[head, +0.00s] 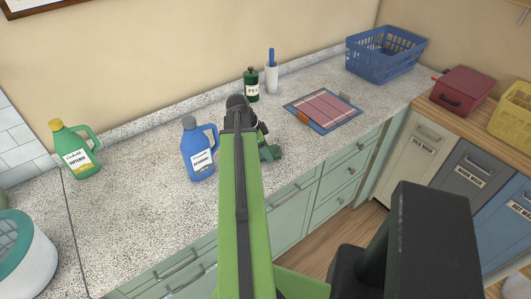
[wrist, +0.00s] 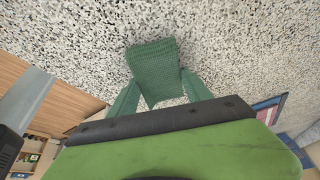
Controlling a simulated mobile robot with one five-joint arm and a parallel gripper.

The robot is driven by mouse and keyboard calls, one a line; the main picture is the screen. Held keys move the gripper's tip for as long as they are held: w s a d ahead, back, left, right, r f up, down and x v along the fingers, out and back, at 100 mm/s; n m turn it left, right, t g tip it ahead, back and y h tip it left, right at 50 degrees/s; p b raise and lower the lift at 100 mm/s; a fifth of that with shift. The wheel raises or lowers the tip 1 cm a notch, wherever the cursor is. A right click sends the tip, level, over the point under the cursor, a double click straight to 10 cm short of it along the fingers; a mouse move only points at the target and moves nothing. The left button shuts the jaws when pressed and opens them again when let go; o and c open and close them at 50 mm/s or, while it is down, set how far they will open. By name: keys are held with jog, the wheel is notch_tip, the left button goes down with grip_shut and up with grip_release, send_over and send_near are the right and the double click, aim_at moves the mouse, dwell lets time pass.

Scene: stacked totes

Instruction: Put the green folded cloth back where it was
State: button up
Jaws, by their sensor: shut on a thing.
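The green folded cloth (wrist: 152,62) is a dark green, knitted-looking pad in the wrist view. My gripper (wrist: 160,82) is shut on it, with one green finger on each side of the cloth. In the head view the cloth (head: 271,153) shows only partly, just right of my arm, over the front part of the speckled counter (head: 130,215). I cannot tell whether the cloth touches the counter or hangs a little above it.
A blue detergent jug (head: 198,150) stands close left of my arm, a green softener jug (head: 74,148) farther left. Behind are a dark green bottle (head: 251,85) and a white cup (head: 271,78). A pink checked cloth on a board (head: 322,109) and a blue basket (head: 386,55) lie right.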

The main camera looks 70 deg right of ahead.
jog(key=shift+w+f, duration=0.1)
jog(key=o, duration=1.3)
jog(key=shift+r+p, duration=0.5)
jog(key=shift+r, duration=0.15)
jog(key=p+v, duration=1)
jog(key=v, duration=0.1)
jog(key=shift+a, duration=0.15)
jog(key=shift+w, duration=0.1)
